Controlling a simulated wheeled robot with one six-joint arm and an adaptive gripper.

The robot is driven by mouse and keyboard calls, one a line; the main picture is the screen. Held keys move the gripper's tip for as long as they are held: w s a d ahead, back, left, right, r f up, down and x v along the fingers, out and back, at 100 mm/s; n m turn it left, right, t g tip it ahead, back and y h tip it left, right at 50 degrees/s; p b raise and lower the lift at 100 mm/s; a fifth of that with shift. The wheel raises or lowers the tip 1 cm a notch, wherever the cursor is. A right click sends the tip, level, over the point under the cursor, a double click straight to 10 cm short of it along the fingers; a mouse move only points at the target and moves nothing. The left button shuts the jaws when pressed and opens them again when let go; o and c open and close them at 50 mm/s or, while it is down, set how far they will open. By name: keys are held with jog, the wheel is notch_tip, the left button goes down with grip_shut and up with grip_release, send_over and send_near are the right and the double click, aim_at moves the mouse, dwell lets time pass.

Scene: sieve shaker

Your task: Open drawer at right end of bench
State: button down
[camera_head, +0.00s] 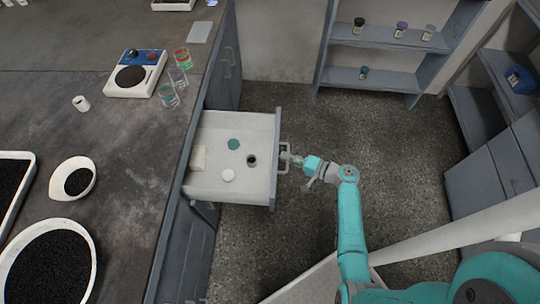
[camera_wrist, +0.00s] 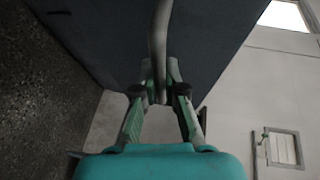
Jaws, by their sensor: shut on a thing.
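The drawer (camera_head: 213,193) at the right end of the bench stands pulled out, and its pale inside shows in the head view. In it lie a teal disc (camera_head: 234,144), a white disc (camera_head: 228,175), a small dark-topped item (camera_head: 251,161) and a flat cream piece (camera_head: 198,158). My gripper (camera_head: 287,158) is at the drawer front, shut on the drawer handle (camera_head: 284,150). In the wrist view the grey handle bar (camera_wrist: 158,40) passes between the fingertips of my gripper (camera_wrist: 160,92), in front of the dark drawer front (camera_wrist: 105,35).
The bench top (camera_head: 135,190) holds a scale (camera_head: 136,75), several jars, a white bowl (camera_head: 73,179) and black-filled trays. A shelf (camera_head: 385,52) stands at the back, and another shelf unit is at right. The floor (camera_head: 310,125) right of the drawer is clear.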

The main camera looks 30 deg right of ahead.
jog(key=shift+s+d, duration=0.7)
jog(key=shift+d, duration=0.25)
jog(key=shift+s+d, duration=0.65)
jog(key=shift+d, duration=0.25)
jog(key=c, duration=1.2)
grip_release()
jog(key=v, duration=0.7)
jog(key=shift+s+d, duration=0.15)
